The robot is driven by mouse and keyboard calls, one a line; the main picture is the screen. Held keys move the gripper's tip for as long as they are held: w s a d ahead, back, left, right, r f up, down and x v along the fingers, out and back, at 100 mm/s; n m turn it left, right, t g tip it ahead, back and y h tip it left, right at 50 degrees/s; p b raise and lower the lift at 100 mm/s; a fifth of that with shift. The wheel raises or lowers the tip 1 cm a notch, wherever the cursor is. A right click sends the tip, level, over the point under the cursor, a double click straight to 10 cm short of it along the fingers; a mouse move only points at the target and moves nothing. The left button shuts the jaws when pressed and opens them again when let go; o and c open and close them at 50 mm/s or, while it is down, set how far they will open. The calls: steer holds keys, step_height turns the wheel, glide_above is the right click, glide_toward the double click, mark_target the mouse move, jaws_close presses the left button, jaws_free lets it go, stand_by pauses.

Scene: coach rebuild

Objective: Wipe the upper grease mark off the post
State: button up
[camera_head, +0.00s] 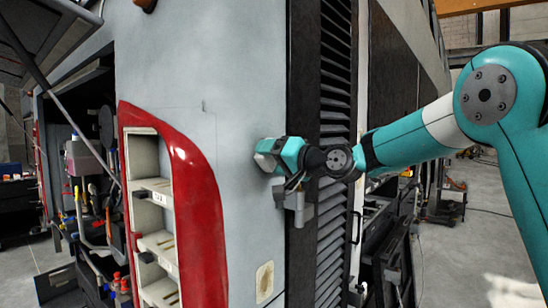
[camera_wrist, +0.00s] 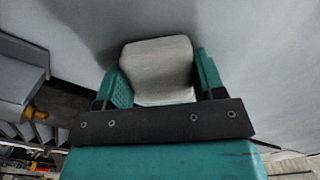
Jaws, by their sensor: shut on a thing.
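My gripper (camera_head: 270,154) is at the pale grey post (camera_head: 240,90), beside the dark louvred panel. It is shut on a light grey wiping pad (camera_wrist: 157,66), held between its two teal fingers in the wrist view. The pad's front edge is at or very near the post's surface; I cannot tell whether it touches. No grease mark shows clearly on the post in either view. The area behind the pad and gripper is hidden. Lower on the post is a small cream patch with a darker centre (camera_head: 264,282); I cannot tell what it is.
A grey bracket (camera_head: 298,205) juts from the post just below my gripper. A red-edged frame with cream shelves (camera_head: 210,220) stands to the left. Dark louvres (camera_head: 335,90) and a black handle (camera_head: 357,227) are to the right. The post face above my gripper is clear.

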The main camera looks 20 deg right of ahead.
steer(key=shift+s+r+p, duration=0.1)
steer(key=shift+r+p, duration=1.15)
steer(key=shift+r, duration=0.8)
steer(key=shift+f, duration=0.1)
steer(key=shift+f+b, duration=1.95)
steer(key=shift+f, duration=0.1)
steer(key=shift+d+f+b, duration=0.1)
steer(key=shift+f+b, duration=0.05)
steer(key=shift+b, duration=0.25)
steer(key=shift+r+b+v, duration=0.15)
steer(key=shift+b+v, duration=0.55)
steer(key=shift+v, duration=0.65)
steer(key=shift+r+b+v, duration=0.1)
steer(key=shift+b+v, duration=0.55)
steer(key=shift+v, duration=0.7)
